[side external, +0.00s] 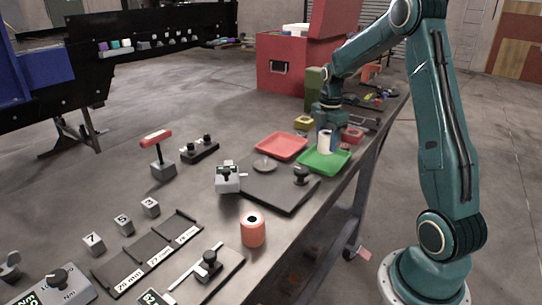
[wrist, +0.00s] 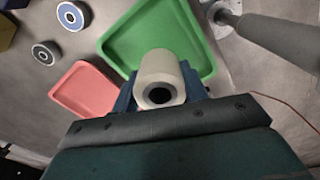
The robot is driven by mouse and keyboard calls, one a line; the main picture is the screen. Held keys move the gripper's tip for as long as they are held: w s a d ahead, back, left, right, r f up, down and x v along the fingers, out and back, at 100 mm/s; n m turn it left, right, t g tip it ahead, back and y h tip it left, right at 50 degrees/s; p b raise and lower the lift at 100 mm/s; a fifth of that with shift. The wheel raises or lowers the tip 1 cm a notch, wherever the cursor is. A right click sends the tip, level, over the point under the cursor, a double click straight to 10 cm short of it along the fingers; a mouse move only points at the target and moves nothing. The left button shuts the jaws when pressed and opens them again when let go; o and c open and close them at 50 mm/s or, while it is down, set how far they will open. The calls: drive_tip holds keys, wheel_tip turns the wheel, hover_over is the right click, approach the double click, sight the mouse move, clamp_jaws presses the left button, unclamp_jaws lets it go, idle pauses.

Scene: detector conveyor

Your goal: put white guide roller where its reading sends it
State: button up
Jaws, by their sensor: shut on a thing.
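The white guide roller (side external: 325,143) is a pale cylinder with a dark bore, held upright over the green tray (side external: 341,164). My gripper (side external: 327,127) is shut on it from above. In the wrist view the roller (wrist: 161,72) sits between the blue fingers of my gripper (wrist: 160,90), with the green tray (wrist: 126,38) behind it. I cannot tell whether the roller's lower end touches the tray floor. The red tray (side external: 281,146) lies beside the green one and looks empty; it also shows in the wrist view (wrist: 84,91).
A black plate with a disc and knob (side external: 301,175) and a grey device (side external: 228,179) stand in front of the trays. An orange roller (side external: 253,230) stands nearer. A yellow block (side external: 303,123) and a red block (side external: 353,135) are near my gripper. A red toolbox (side external: 285,75) is behind.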

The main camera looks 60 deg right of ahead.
drive_tip(key=shift+f, duration=1.85)
drive_tip(key=shift+f, duration=0.1)
drive_tip(key=o, duration=1.2)
drive_tip(key=shift+c, duration=0.2)
wheel_tip(320, 180, up, 12)
